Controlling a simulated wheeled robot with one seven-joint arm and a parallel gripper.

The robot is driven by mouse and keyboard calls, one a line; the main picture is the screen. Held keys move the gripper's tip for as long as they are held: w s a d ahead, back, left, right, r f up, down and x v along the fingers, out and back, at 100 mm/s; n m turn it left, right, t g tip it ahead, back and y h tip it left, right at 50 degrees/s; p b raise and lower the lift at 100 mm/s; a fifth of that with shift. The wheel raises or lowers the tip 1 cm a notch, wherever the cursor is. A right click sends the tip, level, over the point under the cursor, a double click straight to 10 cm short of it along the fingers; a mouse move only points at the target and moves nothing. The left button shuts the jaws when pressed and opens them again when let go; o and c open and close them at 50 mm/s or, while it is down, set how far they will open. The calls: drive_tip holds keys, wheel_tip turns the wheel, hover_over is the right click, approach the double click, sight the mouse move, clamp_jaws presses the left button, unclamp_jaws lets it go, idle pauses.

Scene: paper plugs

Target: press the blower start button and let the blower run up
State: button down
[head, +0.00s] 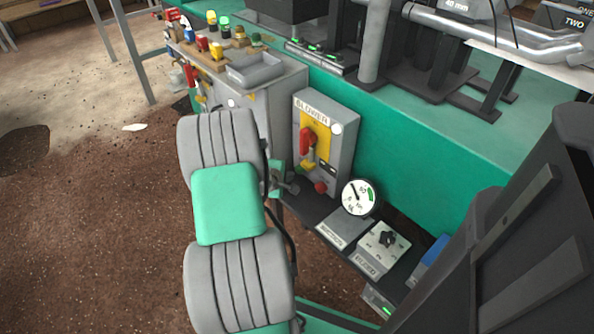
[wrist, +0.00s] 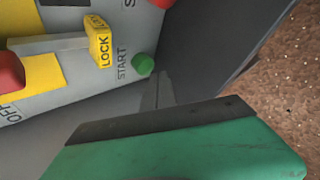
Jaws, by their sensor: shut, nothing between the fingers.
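The grey blower box (head: 344,150) is labelled BLOWER and has a red rotary handle (head: 306,140) on a yellow plate. The green start button (wrist: 142,64) shows in the wrist view beside the word START, next to the yellow LOCK tab (wrist: 99,41). I cannot make out the start button in the head view. My gripper (head: 289,187) is shut and empty, close to the box's lower left. In the wrist view its green and black end (wrist: 160,120) lies below the button, with a visible gap in the picture; contact is not seen.
A round gauge (head: 361,198) and a bleed knob panel (head: 383,246) sit on the dark shelf right of the box. A red button (head: 320,187) is low on the box. A grey console (head: 275,90) with coloured buttons stands behind my arm. Open floor lies left.

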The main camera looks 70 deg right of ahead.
drive_tip(key=shift+a, duration=0.15)
drive_tip(key=shift+w+a+p, duration=0.15)
drive_tip(key=shift+w+a, duration=0.25)
drive_tip(key=shift+a, duration=0.35)
drive_tip(key=shift+w+a+p, duration=0.2)
drive_tip(key=shift+w+a, duration=0.2)
drive_tip(key=shift+a, duration=0.3)
drive_tip(key=shift+w+a+p, duration=0.15)
drive_tip(key=shift+w+a, duration=0.25)
drive_tip(key=shift+a, duration=0.35)
drive_tip(key=w+a+r+m+t+y+p, duration=0.1)
drive_tip(key=w+a+r+y+p, duration=0.1)
drive_tip(key=w+a+r+p, duration=0.55)
drive_tip(key=w+a+r+t+y+p, duration=0.1)
drive_tip(key=w+a+r+t+p, duration=0.15)
drive_tip(key=a+r+p, duration=0.75)
drive_tip(key=w+a+r+m+t+y+p, duration=0.15)
drive_tip(key=w+a+r, duration=0.45)
drive_tip(key=r, duration=0.7)
drive_tip(key=s+a+r+y+p, duration=0.2)
drive_tip(key=a+r+p, duration=0.3)
drive_tip(key=a+r, duration=0.4)
drive_tip(key=s+a+r+n+g+y+p, duration=0.1)
drive_tip(key=s+a+r+y+p, duration=0.2)
drive_tip(key=a+r, duration=0.7)
drive_tip(key=s+a+p, duration=0.2)
drive_tip(key=a+p, duration=0.1)
drive_tip(key=a, duration=0.1)
drive_tip(key=shift+a+r, duration=0.15)
drive_tip(key=shift+a, duration=0.15)
